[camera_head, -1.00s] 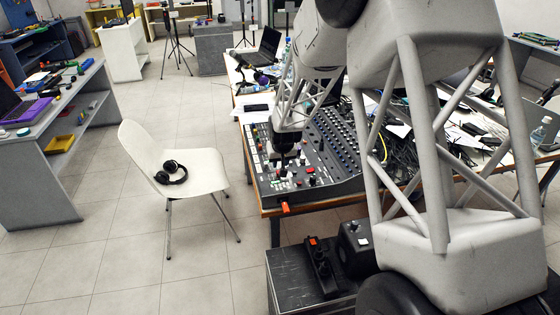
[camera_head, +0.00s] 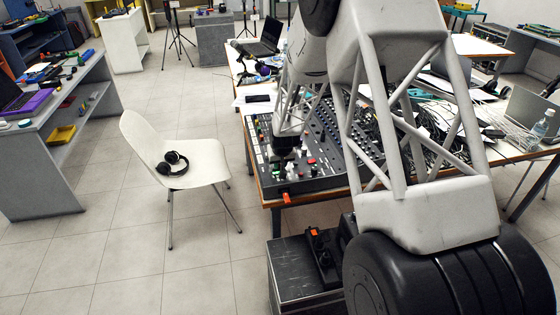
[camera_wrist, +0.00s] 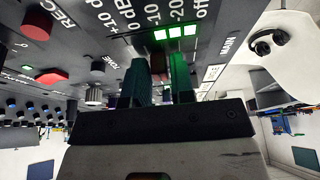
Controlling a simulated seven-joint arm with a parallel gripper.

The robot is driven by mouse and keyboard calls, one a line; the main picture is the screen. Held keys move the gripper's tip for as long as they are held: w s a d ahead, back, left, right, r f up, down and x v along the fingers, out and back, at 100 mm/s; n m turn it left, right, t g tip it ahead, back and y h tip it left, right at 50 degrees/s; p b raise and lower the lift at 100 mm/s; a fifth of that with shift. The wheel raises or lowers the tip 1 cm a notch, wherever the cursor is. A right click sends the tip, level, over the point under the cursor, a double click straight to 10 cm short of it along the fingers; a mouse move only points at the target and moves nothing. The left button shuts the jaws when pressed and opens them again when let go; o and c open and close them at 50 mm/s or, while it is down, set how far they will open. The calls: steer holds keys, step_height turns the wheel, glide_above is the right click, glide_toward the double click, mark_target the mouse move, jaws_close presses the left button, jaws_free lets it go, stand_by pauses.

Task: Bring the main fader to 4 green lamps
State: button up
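The mixing console (camera_head: 318,180) lies on the table, with my gripper (camera_head: 284,165) low over its left part. In the wrist view three green lamps (camera_wrist: 175,32) are lit in a row beside the scale marked +10 dB, 0, -10, -20 and off. The fingers of my gripper (camera_wrist: 158,75) point at the panel just below these lamps and stand apart. The right finger has a green sheen. The word MAIN is printed right of the fingers.
A dark red REC button (camera_wrist: 37,24), a red knob (camera_wrist: 52,76) and a pale knob (camera_wrist: 94,96) sit left of the fingers. A white chair (camera_head: 200,160) with headphones (camera_head: 172,163) stands left of the table. Cables (camera_head: 435,145) clutter the table's right.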

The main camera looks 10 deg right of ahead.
jaws_close()
steer(key=shift+d, duration=0.2)
steer(key=shift+o, duration=2.2)
jaws_free()
steer(key=shift+r, duration=0.1)
steer(key=v, duration=0.7)
steer(key=shift+s+r, duration=0.15)
steer(key=shift+r, duration=0.1)
